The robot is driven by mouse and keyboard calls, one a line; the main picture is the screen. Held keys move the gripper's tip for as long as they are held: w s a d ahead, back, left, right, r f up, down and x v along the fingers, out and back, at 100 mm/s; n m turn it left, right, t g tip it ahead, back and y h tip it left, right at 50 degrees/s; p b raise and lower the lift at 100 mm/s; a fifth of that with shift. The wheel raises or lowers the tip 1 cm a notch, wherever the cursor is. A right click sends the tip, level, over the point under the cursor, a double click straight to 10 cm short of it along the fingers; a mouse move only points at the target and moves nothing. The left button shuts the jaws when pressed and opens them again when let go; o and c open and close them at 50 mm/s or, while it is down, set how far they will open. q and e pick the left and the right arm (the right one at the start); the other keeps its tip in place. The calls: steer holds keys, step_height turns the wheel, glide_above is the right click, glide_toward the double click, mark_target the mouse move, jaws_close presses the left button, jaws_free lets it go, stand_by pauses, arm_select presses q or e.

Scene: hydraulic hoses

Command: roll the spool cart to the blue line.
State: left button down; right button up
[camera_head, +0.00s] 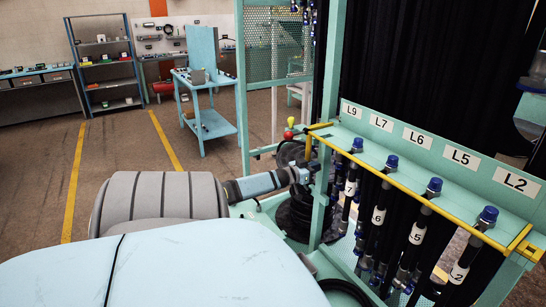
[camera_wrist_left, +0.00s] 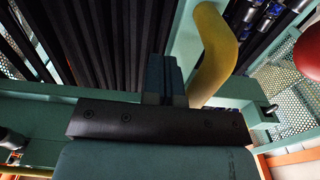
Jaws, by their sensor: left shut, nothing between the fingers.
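A teal frame with a yellow rail (camera_head: 400,186) and black coiled hose (camera_head: 297,213) stands in front of me; it looks like the spool cart, but I cannot tell its full outline or see its wheels. My left gripper (camera_head: 312,168) is at the frame's near left post, close to the rail's left end. In the left wrist view its blue fingers (camera_wrist_left: 164,80) are shut and empty, beside a curved yellow bar (camera_wrist_left: 214,48). I cannot tell whether they touch it. My right gripper is out of view. No blue line shows on the floor.
Labelled hoses with blue caps (camera_head: 434,187) hang along the frame. A teal side cart (camera_head: 208,118) stands behind on the left. Yellow floor lines (camera_head: 74,182) cross open brown floor at left. A shelf rack (camera_head: 107,65) stands by the wall. A red ball knob (camera_wrist_left: 308,52) is at the right of the wrist view.

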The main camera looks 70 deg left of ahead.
arm_select(q)
steer(key=shift+s+a+f+b, duration=0.1)
steer(key=shift+a+b, duration=0.25)
steer(key=shift+a, duration=0.2)
steer(key=shift+s+a+f+b, duration=0.1)
steer(key=shift+a+b, duration=0.2)
steer(key=shift+a, duration=0.2)
steer(key=shift+s+a+r+b, duration=0.1)
steer(key=shift+a+r+b, duration=0.25)
steer(key=shift+a, duration=0.5)
steer(key=shift+s+a+f+b, duration=0.1)
steer(key=shift+s+a+b, duration=0.15)
steer(key=shift+a, duration=0.2)
steer(key=shift+s+a+f+b, duration=0.1)
steer(key=shift+a+b, duration=0.2)
steer(key=shift+a, duration=0.1)
steer(key=shift+d, duration=0.2)
steer(key=shift+s+a+f+b, duration=0.1)
steer(key=shift+s+a+b, duration=0.1)
steer(key=shift+a+b, duration=0.7)
steer(key=shift+s+a+f+b, duration=0.1)
steer(key=shift+s+a+b, duration=0.05)
steer(key=shift+a+b, duration=0.7)
steer(key=shift+a+r+b, duration=0.3)
steer(key=shift+a+b, duration=0.1)
